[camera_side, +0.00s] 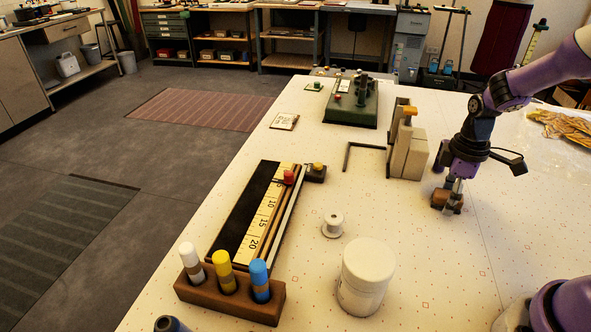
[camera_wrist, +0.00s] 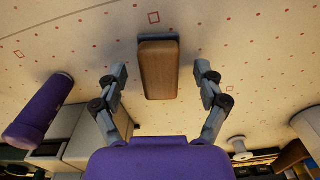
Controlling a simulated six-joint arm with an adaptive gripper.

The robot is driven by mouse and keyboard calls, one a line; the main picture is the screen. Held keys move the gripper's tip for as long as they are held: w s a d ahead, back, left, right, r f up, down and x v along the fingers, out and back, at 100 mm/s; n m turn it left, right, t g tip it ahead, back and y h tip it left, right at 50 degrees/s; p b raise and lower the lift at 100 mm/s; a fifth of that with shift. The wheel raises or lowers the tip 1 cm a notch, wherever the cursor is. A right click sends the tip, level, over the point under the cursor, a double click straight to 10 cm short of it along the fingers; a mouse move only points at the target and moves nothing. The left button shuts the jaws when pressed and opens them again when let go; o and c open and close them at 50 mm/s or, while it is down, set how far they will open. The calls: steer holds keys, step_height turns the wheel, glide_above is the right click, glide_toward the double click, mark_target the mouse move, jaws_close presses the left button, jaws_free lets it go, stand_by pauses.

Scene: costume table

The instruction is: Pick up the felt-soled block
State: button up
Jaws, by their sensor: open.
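The felt-soled block (camera_side: 447,201) is a small brown wooden block on the white table at the right in the side view. In the wrist view the block (camera_wrist: 158,78) shows its wood face, with a grey felt strip along its upper edge. My gripper (camera_side: 450,196) is down at the block in the side view and partly covers it. In the wrist view my gripper (camera_wrist: 161,72) is open, one finger on each side of the block, with a visible gap on both sides.
Tan upright blocks (camera_side: 408,153) stand just left of my gripper, with a black angle bar (camera_side: 366,146) beside them. A white spool (camera_side: 333,224) and white jar (camera_side: 366,275) stand nearer the front. Crumpled yellow cloth (camera_side: 563,125) lies to the right. Table around the block is clear.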

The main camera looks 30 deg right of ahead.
steer(key=c, duration=1.2)
